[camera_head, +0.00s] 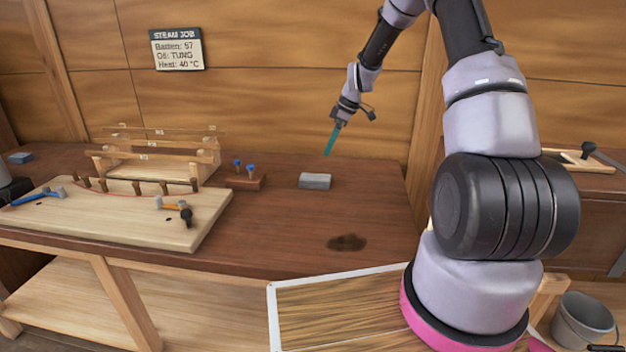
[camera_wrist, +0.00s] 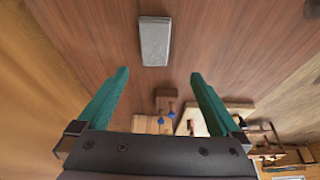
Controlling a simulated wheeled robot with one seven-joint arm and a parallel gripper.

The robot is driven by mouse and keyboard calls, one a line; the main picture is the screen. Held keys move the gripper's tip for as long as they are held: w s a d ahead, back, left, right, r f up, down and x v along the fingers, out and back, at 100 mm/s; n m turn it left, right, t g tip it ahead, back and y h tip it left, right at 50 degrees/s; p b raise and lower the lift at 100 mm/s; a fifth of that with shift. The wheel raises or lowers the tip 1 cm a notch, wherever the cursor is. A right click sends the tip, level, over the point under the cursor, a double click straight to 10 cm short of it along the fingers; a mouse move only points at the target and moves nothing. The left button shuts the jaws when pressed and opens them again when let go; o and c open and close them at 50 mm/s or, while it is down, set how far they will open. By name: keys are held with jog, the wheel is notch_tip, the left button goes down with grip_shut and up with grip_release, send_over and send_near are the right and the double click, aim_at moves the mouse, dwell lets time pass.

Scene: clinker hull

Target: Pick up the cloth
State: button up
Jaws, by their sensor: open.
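A grey, flat rectangular piece (camera_head: 314,181) lies on the brown bench top (camera_head: 290,225), right of its middle. It also shows in the wrist view (camera_wrist: 155,41), beyond my fingertips. It may be the folded cloth, but I cannot tell it from a block. My gripper (camera_head: 328,152) is above the bench, behind and slightly right of the grey piece. In the wrist view my gripper (camera_wrist: 159,75) is open and empty, its teal fingers wide apart.
A small wooden block with blue-topped pegs (camera_head: 245,180) stands left of the grey piece. Further left are a wooden frame (camera_head: 155,160) and a pale board (camera_head: 120,225) with hammers. A dark stain (camera_head: 347,242) marks the bench front. A wooden wall closes the back.

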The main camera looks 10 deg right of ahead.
aim_at(315, 177)
jog(key=shift+n, duration=0.3)
jog(key=x, duration=0.9)
jog(key=w+x, duration=0.1)
jog(key=x, duration=0.4)
jog(key=shift+w+d, duration=0.1)
jog(key=shift+d, duration=0.15)
jog(key=c, duration=1.2)
